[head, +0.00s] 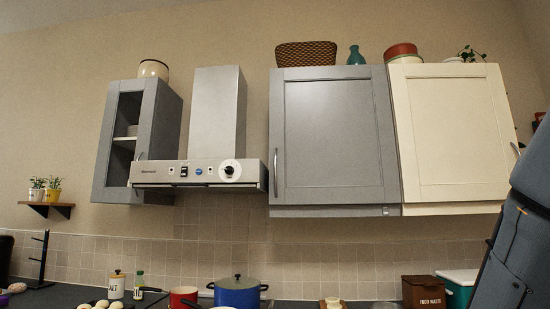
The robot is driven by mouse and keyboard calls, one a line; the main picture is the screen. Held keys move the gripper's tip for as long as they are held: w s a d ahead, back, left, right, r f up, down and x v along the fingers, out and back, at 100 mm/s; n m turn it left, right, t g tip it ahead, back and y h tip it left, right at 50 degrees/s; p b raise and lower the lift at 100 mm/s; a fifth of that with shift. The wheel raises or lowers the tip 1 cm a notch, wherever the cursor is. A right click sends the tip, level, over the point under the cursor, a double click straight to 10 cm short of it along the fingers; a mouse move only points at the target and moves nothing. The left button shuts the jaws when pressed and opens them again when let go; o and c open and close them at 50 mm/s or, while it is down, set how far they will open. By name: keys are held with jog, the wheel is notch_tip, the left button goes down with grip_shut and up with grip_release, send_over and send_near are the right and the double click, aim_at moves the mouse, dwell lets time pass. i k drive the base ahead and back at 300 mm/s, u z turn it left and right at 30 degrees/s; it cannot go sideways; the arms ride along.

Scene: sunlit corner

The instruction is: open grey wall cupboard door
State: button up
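A grey wall cupboard (335,135) hangs right of the cooker hood. Its panelled door is shut, with a slim upright metal handle (276,173) near the lower left edge. A smaller grey wall cupboard (163,135) hangs left of the hood. Its framed front shows shelves inside and looks shut. My gripper is not in view.
The cooker hood (215,120) sits between the grey cupboards, close to the door handle. A cream cupboard (455,135) adjoins on the right. A basket (306,54) and a teal vase (356,55) stand on top. Below are a blue pot (237,293) and a red pan (184,297).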

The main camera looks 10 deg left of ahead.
aim_at(332, 140)
jog(key=u, duration=0.5)
jog(key=i, duration=0.9)
jog(key=z, duration=0.3)
